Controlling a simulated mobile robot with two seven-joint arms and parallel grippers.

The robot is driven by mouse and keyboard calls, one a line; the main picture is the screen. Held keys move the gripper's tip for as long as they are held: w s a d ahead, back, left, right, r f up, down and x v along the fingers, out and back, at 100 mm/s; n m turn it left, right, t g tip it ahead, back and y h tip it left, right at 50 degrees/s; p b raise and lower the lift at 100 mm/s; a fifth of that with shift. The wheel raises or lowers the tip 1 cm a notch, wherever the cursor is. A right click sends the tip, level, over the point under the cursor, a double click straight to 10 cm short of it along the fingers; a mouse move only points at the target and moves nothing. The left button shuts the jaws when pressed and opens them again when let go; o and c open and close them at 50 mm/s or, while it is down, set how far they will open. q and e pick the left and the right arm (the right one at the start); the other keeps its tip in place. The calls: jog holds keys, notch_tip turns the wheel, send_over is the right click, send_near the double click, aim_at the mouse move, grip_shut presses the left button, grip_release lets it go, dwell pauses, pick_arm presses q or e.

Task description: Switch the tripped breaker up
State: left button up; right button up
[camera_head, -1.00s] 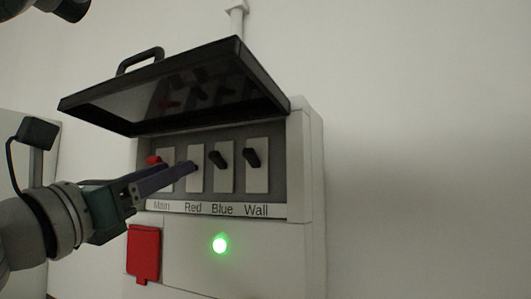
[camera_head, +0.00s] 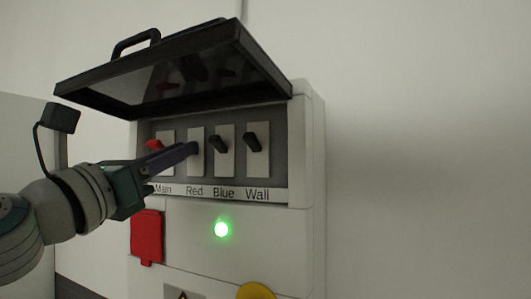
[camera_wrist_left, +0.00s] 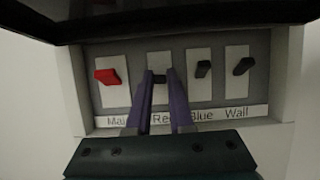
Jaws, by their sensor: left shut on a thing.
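The breaker box (camera_head: 270,225) on the wall has a row of switches labelled Main, Red, Blue and Wall. My left gripper (camera_head: 193,149) reaches in from the left and is shut on the dark Red switch lever (camera_wrist_left: 159,78), its purple fingers on either side of it. The fingers hide most of this lever in the head view. The red Main switch (camera_head: 154,145) is to its left. The dark Blue switch (camera_head: 219,144) and Wall switch (camera_head: 252,141) are to its right, untouched. My right gripper is out of view.
The dark lid (camera_head: 175,75) is raised above the switches and overhangs my fingers. A green light (camera_head: 221,229) glows below the labels. A red cover (camera_head: 147,237) is at the lower left, and a yellow round part (camera_head: 256,291) shows at the bottom. The right side is clear.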

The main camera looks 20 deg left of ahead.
pick_arm(q)
grip_shut()
jog(key=r+g+p, duration=0.1)
jog(key=p, duration=0.2)
jog(key=shift+r+g+p, duration=0.15)
jog(key=shift+g+p, duration=0.2)
jog(key=shift+g, duration=0.35)
jog(key=g, duration=0.3)
jog(key=shift+w+r, duration=0.1)
jog(key=shift+r, duration=0.3)
jog(key=shift+g, duration=0.3)
jog(key=o, duration=0.8)
grip_release()
